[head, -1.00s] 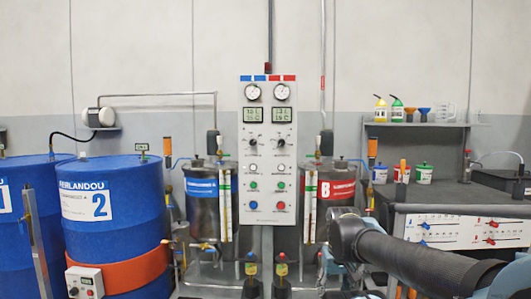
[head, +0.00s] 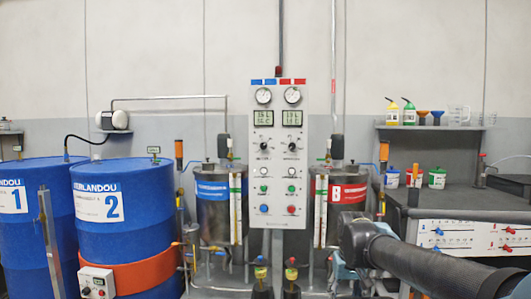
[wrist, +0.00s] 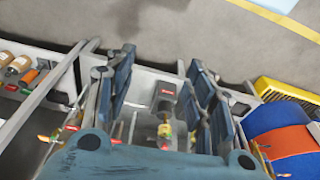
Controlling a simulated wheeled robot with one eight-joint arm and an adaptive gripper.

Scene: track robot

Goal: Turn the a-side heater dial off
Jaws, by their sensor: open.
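The white control panel (head: 279,205) stands upright in the middle of the head view, with blue labels over its left column and red over its right. The dark a-side heater dial (head: 264,146) appears to be the knob in the left column, below the small display (head: 263,118). Its exact setting is too small to tell. A matching dial (head: 292,146) sits to its right. My gripper (wrist: 160,65) is open in the wrist view, with nothing between its fingers, pointing down over the equipment and floor. It is well apart from the dial, which the wrist view does not show.
Steel tanks labelled blue (head: 212,218) and red (head: 327,222) flank the panel. Blue drums (head: 122,243) stand at left, one with an orange band (head: 138,271). A dark bench (head: 470,204) is at right.

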